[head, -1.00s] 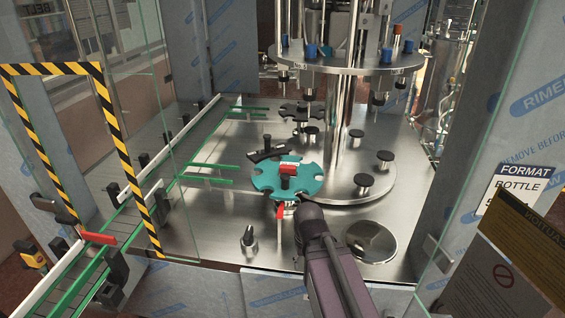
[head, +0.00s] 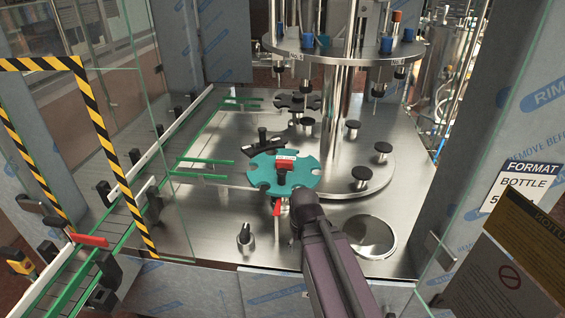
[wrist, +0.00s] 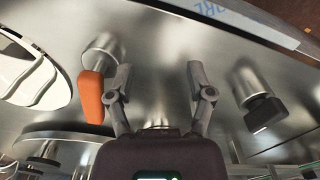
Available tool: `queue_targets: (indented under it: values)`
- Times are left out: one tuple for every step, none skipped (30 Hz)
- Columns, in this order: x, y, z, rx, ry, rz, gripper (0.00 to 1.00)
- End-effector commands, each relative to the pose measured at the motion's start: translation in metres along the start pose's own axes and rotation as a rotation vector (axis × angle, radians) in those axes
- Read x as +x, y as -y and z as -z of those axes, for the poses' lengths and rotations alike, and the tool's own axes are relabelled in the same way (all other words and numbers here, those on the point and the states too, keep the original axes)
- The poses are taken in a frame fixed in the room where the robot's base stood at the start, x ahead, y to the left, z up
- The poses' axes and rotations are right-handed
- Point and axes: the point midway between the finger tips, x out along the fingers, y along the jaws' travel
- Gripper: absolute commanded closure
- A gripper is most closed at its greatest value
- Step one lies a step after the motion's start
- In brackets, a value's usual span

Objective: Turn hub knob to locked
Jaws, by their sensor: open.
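A teal star wheel (head: 262,176) lies on the machine deck in the head view. A black hub knob (head: 282,181) rises at its middle, with a red piece (head: 285,164) by it. Whether the knob is locked cannot be told. A red lever (head: 277,208) hangs in front of the wheel. An orange-red handle on a metal post (wrist: 95,95), probably that lever, shows in the wrist view. My gripper (wrist: 159,66) is open and empty, pointing between this handle and a black handle (wrist: 265,113) on the right. In the head view my arm hides the fingers.
A short metal post (head: 246,237) stands left of my arm, and a round plate (head: 371,237) lies to its right. Black-capped posts (head: 361,174) stand behind. A glass guard with striped edging (head: 125,165) and a conveyor (head: 85,262) are on the left.

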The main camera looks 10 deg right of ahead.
Motion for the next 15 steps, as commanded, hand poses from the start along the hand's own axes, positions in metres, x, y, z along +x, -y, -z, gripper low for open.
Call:
queue_targets:
  values:
    - [-0.007, 0.000, 0.006, -0.013, 0.000, 0.000, 0.31]
    - [-0.009, 0.000, 0.009, -0.025, 0.000, 0.000, 0.31]
    - [-0.014, -0.003, 0.013, -0.039, 0.000, 0.000, 0.31]
    - [-0.018, -0.005, 0.017, -0.053, 0.000, 0.000, 0.31]
    - [-0.022, -0.005, 0.022, -0.069, 0.000, 0.000, 0.31]
    - [-0.028, -0.006, 0.028, -0.095, 0.000, 0.000, 0.31]
    - [-0.033, -0.006, 0.034, -0.117, 0.000, 0.000, 0.31]
    - [-0.038, -0.006, 0.040, -0.140, 0.000, 0.000, 0.31]
    - [-0.045, -0.006, 0.048, -0.173, 0.000, 0.000, 0.31]
    - [-0.051, -0.006, 0.054, -0.200, 0.000, 0.000, 0.31]
    - [-0.057, -0.006, 0.061, -0.228, 0.000, 0.000, 0.31]
    - [-0.065, -0.006, 0.070, -0.266, 0.000, 0.000, 0.31]
    - [-0.071, -0.006, 0.077, -0.296, 0.000, 0.000, 0.31]
    - [-0.077, -0.006, 0.084, -0.327, 0.000, 0.000, 0.31]
    - [-0.085, -0.006, 0.093, -0.368, 0.000, 0.000, 0.31]
